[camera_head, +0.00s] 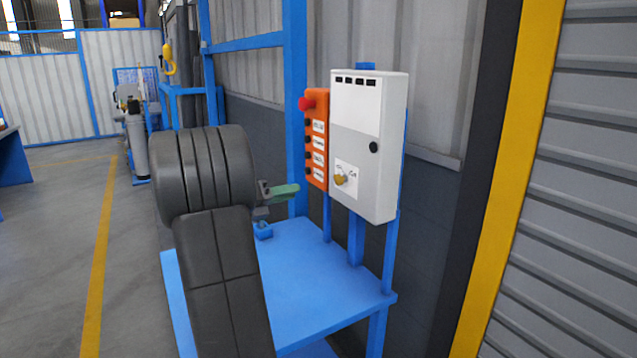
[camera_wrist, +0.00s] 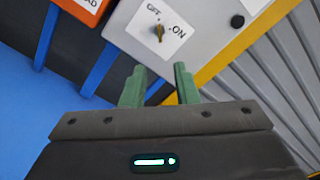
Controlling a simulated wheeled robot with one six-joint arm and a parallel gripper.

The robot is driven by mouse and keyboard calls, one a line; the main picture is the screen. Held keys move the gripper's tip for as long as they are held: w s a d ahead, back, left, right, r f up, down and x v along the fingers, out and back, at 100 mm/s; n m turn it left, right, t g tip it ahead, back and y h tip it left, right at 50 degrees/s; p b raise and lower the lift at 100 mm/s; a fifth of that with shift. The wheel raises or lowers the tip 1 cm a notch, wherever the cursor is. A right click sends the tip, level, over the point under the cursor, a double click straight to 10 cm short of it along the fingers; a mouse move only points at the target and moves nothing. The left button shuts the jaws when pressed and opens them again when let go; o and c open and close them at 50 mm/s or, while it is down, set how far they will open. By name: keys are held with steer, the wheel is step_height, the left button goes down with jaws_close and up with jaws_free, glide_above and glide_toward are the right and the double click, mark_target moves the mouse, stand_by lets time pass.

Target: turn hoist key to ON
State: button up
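The hoist key (camera_head: 341,180) is a small brass key on a white label on the lower front of a light grey control box (camera_head: 368,135). In the wrist view the key (camera_wrist: 159,33) stands between the printed words OFF, at its upper left, and ON, at its right. It looks nearer to upright there; its exact setting I cannot tell. My gripper (camera_head: 285,190) has green fingers and is left of the box, apart from the key. In the wrist view my gripper (camera_wrist: 160,85) shows its two fingers spread with nothing between them, below the key.
An orange pendant panel (camera_head: 316,140) with a red knob (camera_head: 306,103) and several labelled buttons is mounted just left of the box. A blue table (camera_head: 320,285) lies below. A grey shutter and yellow post (camera_head: 515,180) stand at right.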

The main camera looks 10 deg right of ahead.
mark_target(340, 179)
steer(key=p+x, duration=0.1)
steer(key=x, duration=1.2)
steer(key=shift+w+d+r, duration=0.2)
steer(key=shift+w+d, duration=0.05)
steer(key=shift+w, duration=0.05)
jaws_close()
